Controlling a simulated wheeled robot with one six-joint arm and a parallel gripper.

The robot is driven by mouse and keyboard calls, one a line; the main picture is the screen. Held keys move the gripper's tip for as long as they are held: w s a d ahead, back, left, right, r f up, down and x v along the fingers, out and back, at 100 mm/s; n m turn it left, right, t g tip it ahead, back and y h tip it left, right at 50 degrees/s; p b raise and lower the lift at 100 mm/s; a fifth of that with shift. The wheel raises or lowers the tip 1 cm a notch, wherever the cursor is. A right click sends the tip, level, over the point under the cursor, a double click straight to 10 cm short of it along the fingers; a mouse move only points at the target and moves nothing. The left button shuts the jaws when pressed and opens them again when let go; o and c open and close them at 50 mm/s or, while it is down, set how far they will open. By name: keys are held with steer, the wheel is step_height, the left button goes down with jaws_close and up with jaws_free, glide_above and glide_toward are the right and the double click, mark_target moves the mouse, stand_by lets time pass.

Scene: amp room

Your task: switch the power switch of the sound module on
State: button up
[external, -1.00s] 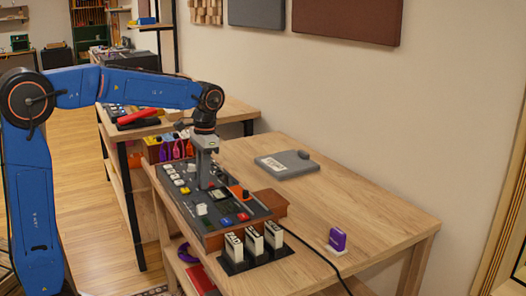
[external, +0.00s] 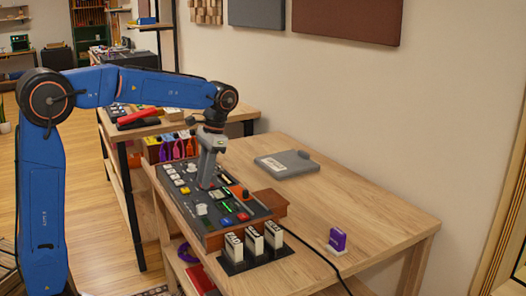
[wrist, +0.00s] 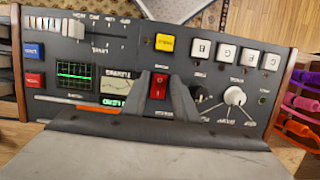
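The sound module (external: 185,200) is a dark panel with wooden ends, standing on the near table. Its red power switch (wrist: 159,85) shows in the wrist view, just beside the small meter. My gripper (wrist: 159,80) is over the panel, its two grey fingers apart, one on each side of the red switch. Contact with the switch cannot be told. In the external view my gripper (external: 205,186) is tilted and low over the panel, hiding the switch.
The module also carries knobs (wrist: 234,96), white keys (wrist: 225,52) and sliders. Labelled blocks (external: 254,242) stand in a holder at its front end. A grey flat case (external: 287,164) and a purple item (external: 337,240) lie on the table, with bare wood between.

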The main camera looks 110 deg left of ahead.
steer(key=v, duration=1.7)
steer(key=shift+r, duration=0.25)
steer(key=w+d+f+m+t+y, duration=0.1)
steer(key=d+f+m, duration=0.15)
steer(key=d, duration=1.25)
steer(key=w+d+f+m+t+y, duration=0.2)
steer(key=d+f, duration=0.2)
steer(key=d, duration=1)
steer(key=s+d+f+m+t, duration=0.2)
steer(key=s+d+f, duration=0.4)
steer(key=d+f, duration=0.2)
steer(key=s+d+f+m+t, duration=0.2)
steer(key=s+d+f, duration=0.4)
steer(key=d+f, duration=0.3)
steer(key=d, duration=0.2)
steer(key=shift+s+d+h, duration=0.3)
steer(key=shift+h, duration=0.1)
steer(key=shift+f+m, duration=0.1)
steer(key=shift+m, duration=0.15)
steer(key=shift+c, duration=0.4)
